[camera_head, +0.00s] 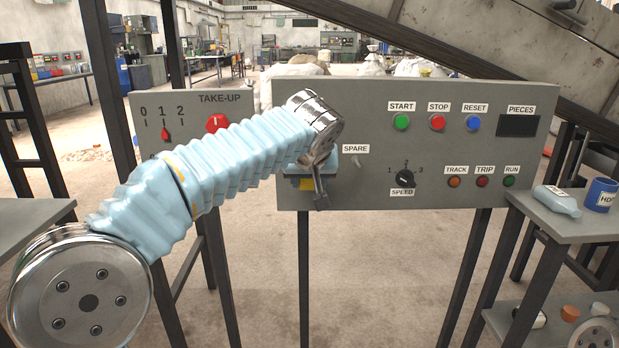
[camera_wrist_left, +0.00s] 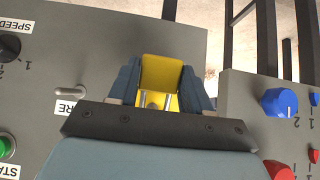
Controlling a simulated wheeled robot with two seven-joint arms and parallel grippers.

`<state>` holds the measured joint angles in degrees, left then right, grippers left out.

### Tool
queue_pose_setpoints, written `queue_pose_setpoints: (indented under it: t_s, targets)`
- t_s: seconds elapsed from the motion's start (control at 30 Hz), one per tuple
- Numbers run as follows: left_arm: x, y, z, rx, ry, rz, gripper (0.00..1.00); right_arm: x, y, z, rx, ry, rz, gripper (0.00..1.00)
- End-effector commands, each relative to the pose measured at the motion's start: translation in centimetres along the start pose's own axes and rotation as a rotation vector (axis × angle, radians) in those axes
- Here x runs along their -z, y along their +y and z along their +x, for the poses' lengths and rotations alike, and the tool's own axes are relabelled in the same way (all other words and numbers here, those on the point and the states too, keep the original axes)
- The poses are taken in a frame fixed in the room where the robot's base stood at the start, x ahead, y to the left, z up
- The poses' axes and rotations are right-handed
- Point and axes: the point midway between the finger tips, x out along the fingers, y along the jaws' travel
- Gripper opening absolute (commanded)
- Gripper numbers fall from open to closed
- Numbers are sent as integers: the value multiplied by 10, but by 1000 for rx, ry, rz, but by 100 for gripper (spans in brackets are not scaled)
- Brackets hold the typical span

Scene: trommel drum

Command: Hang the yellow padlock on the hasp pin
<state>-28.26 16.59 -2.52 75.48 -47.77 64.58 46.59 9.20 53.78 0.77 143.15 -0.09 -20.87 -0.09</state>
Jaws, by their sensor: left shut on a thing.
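The yellow padlock (camera_wrist_left: 161,74) is between the two fingers of my left gripper (camera_wrist_left: 162,88) in the left wrist view, with short silvery metal parts showing at its near end. My left gripper (camera_head: 320,192) is shut on it. In the head view the gripper is in front of the lower left part of the large grey control panel, and only a small yellow piece of the padlock (camera_head: 305,184) shows beside it. I cannot make out the hasp pin in either view; my arm and gripper cover that part of the panel. My right gripper is not in view.
The grey control panel (camera_head: 440,185) carries several buttons, a SPEED knob (camera_head: 404,178) and the SPARE toggle (camera_head: 356,160) just right of my gripper. The TAKE-UP panel (camera_head: 146,108) is at left. A side table (camera_head: 553,224) at right holds a bottle and a blue mug.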

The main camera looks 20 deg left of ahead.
Motion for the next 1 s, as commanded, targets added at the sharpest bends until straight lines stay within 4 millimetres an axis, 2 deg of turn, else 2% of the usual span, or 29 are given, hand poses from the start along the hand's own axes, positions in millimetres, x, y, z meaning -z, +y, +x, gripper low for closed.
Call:
queue_pose_setpoints:
  t_s: [0.4, 0.43, 0.6, 0.87, 1.0]
  targets:
    - [0, 0, -1, 0, 1, 0, 14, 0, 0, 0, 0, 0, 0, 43]
    - [0, 0, -1, 0, 1, 0, 50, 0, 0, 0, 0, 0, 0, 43]
    - [0, 0, 0, 0, 1, 0, 76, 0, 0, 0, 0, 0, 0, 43]
    - [0, 0, 0, 0, 0, 0, 78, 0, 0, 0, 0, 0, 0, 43]
    - [0, 0, -9, -1, 1, 0, 78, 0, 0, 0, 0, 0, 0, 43]
